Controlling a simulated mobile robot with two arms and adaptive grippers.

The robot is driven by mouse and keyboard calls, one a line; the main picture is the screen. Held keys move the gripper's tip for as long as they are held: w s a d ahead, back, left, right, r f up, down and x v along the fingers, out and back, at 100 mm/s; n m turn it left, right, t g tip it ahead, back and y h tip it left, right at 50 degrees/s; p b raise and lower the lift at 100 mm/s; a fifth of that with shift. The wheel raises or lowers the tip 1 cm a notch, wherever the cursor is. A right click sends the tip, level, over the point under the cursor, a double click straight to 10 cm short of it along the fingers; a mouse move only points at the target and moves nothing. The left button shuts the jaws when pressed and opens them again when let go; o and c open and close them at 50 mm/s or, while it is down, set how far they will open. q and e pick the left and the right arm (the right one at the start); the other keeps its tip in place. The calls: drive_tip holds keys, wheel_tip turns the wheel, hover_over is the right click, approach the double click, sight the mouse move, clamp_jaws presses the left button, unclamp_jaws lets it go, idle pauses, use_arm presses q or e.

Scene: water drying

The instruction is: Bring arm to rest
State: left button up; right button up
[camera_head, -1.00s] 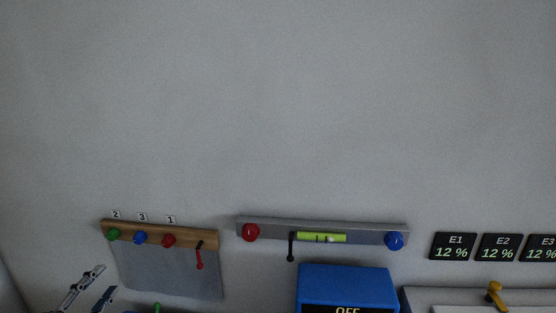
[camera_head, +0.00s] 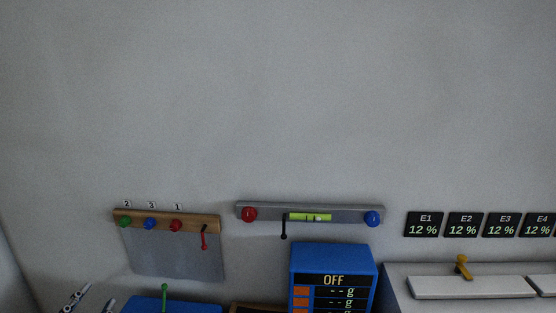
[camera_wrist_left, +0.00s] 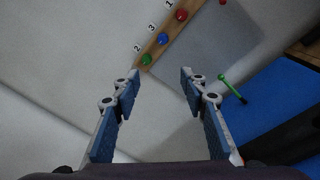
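My left gripper (camera_head: 92,300) shows only by its fingertips at the bottom left of the head view. In the left wrist view its two blue-padded fingers (camera_wrist_left: 160,85) stand wide apart with nothing between them. Past the fingertips, that view shows the wooden peg rail with a green knob (camera_wrist_left: 146,59), a blue knob (camera_wrist_left: 163,39) and a red knob (camera_wrist_left: 182,15). My right gripper is in neither view.
A grey wall rail (camera_head: 330,214) carries a red and a blue knob and a green level. A blue box (camera_head: 333,258) reads OFF. Several wall displays (camera_head: 424,224) read 12 %. A green-handled item (camera_head: 164,293) stands at a blue surface (camera_head: 150,304). The upper wall is bare.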

use_arm(q)
drive_tip(key=s+d+f+n+g+y, duration=0.35)
drive_tip(key=s+f+n, duration=0.3)
drive_tip(key=n, duration=0.75)
drive_tip(key=s+d+f+n+g+y, duration=0.2)
drive_tip(key=s+f+n+g, duration=0.35)
drive_tip(key=n, duration=0.75)
drive_tip(key=s+d+f+n+g+h, duration=0.3)
drive_tip(key=s+d+f+n, duration=0.1)
drive_tip(key=s+d+n, duration=0.4)
drive_tip(key=s+d+f+n+g+h, duration=0.3)
drive_tip(key=s+d+n, duration=0.5)
wheel_tip(320, 180, down, 30)
drive_tip(key=s+r+g+b, duration=0.1)
drive_tip(key=s+b, duration=0.1)
drive_tip(key=b, duration=0.3)
drive_tip(key=s+a+f+b, duration=0.1)
drive_tip(key=s+f+b, duration=0.1)
drive_tip(key=s+f, duration=0.7)
drive_tip(key=s+a+f+g+b, duration=0.1)
drive_tip(key=s+f+b, duration=0.1)
drive_tip(key=s+f, duration=0.6)
wheel_tip(320, 180, down, 6)
drive_tip(key=shift+s+a+f+b, duration=0.25)
drive_tip(key=shift+s+a+b, duration=0.05)
drive_tip(key=shift+s+a, duration=0.1)
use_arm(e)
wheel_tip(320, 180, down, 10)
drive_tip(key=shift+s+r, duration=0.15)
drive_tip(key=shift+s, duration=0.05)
